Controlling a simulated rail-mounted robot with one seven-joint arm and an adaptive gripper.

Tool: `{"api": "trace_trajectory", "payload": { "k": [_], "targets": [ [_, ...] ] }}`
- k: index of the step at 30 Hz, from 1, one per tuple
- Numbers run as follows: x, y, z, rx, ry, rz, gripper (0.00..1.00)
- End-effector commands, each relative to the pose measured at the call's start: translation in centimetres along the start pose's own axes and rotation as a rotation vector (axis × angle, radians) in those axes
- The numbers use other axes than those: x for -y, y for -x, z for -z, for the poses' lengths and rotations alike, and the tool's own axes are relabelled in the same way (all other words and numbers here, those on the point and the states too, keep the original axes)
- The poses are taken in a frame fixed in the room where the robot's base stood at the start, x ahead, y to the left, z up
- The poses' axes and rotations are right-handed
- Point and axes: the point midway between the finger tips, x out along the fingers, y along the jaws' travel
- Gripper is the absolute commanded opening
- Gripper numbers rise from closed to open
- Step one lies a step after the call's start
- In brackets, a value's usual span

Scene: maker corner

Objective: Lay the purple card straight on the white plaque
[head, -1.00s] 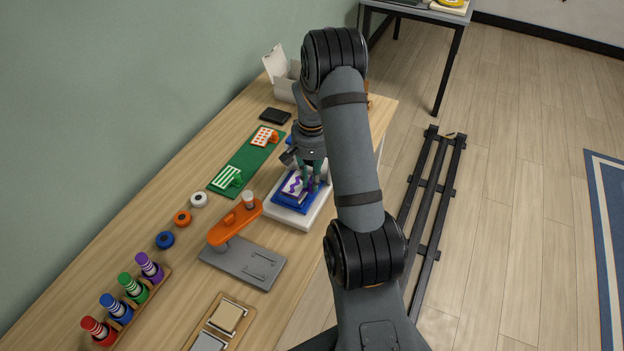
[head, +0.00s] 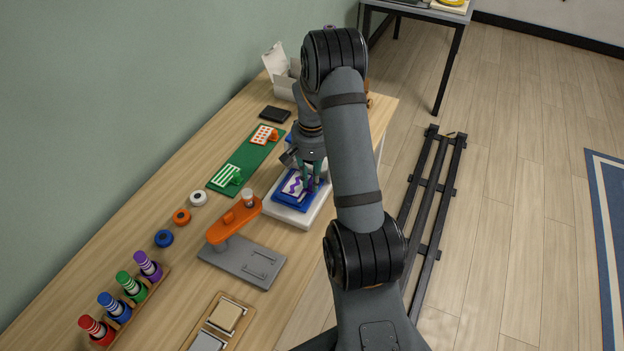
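The purple card, white with a purple zigzag (head: 293,184), lies on a blue block, its right part hidden by my gripper. The blue block (head: 285,200) rests on a white slab (head: 287,216), the only white plaque-like piece I can make out. My gripper (head: 312,184) points down at the card's right end, with its teal fingers around a small purple part there. The fingers are too small and partly hidden to tell whether they are shut on it.
A green mat (head: 231,178) holds an orange-dotted card (head: 264,135) and a green-striped card (head: 224,175). An orange-topped press (head: 234,220) with a grey base stands just in front. Several coloured bottles (head: 115,305) stand front left. A black box (head: 275,114) lies behind.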

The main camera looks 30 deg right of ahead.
Motion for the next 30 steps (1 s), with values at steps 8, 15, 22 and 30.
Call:
{"api": "trace_trajectory", "payload": {
  "k": [8, 15, 22, 30],
  "targets": [
    [0.0, 0.0, 0.0, 0.0, 0.0, 0.0, 0.33],
    [0.0, 0.0, 0.0, 0.0, 0.0, 0.0, 0.38],
    [0.0, 0.9, 0.1, -0.002, -0.001, 0.001, 0.38],
    [0.1, 6.1, 0.2, -0.007, 0.0, 0.002, 0.38]
  ]
}}
